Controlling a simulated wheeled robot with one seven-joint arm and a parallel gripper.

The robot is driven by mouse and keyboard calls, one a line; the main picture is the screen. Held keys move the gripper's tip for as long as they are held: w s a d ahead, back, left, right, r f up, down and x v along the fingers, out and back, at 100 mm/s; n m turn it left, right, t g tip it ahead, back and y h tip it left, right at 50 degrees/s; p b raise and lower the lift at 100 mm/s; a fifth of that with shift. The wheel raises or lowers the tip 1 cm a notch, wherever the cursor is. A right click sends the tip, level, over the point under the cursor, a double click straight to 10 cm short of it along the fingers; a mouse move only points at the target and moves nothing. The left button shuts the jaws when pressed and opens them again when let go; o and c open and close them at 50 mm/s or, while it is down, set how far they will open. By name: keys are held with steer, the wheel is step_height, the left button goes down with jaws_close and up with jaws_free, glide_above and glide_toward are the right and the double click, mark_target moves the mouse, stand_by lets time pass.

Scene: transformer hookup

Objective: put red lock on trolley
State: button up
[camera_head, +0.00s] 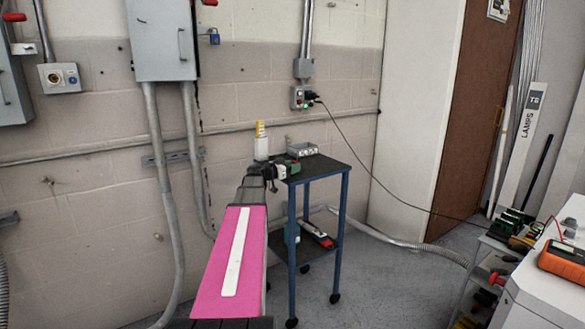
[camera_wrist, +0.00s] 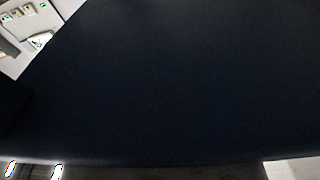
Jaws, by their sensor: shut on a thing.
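The trolley (camera_head: 325,165) has a dark top and blue legs and stands against the wall in the head view. My gripper (camera_head: 288,168) is at the left edge of its top, at the end of my pink arm. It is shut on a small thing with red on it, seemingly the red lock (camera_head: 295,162). The lock is small and partly hidden there, and I cannot tell whether it touches the top. In the wrist view a dark surface fills most of the picture, and the lock cannot be made out.
A grey box (camera_head: 303,149) stands at the back of the trolley top. A red and white thing (camera_head: 318,236) lies on the lower shelf. A black cable (camera_head: 365,165) runs from the wall outlet past the trolley. A blue padlock (camera_head: 214,37) hangs by the grey wall cabinet (camera_head: 160,40).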

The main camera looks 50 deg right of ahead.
steer(key=shift+a+f, duration=0.1)
steer(key=shift+f, duration=0.55)
steer(key=o, duration=1.1)
steer(key=shift+s, duration=0.1)
steer(key=shift+c, duration=0.2)
steer(key=shift+r, duration=0.5)
steer(key=v, duration=1.2)
steer(key=shift+r, duration=0.3)
steer(key=w+a+f+n+t+y, duration=0.2)
steer(key=w+a+f+n+y, duration=0.1)
steer(key=a+f, duration=0.5)
steer(key=w+a+f+n+t+y, duration=0.1)
steer(key=w+a+f+n+y, duration=0.25)
steer(key=a, duration=0.65)
steer(key=w+a+f+n+t+y, duration=0.15)
steer(key=a+f+n, duration=0.25)
steer(key=a+f, duration=0.45)
steer(key=s+a+f+n+y, duration=0.1)
steer(key=a+f+n+y, duration=0.2)
steer(key=a, duration=0.8)
steer(key=s+a+f+n+y, duration=0.1)
steer(key=a+f+n+y, duration=0.2)
steer(key=a, duration=0.9)
steer(key=s+a+f+n+t+y, duration=0.1)
steer(key=a+f+n+y, duration=0.2)
steer(key=a, duration=0.8)
step_height(320, 180, down, 3)
steer(key=shift+s+a+r+n, duration=0.2)
steer(key=shift+s+n, duration=0.05)
steer(key=shift+n, duration=0.8)
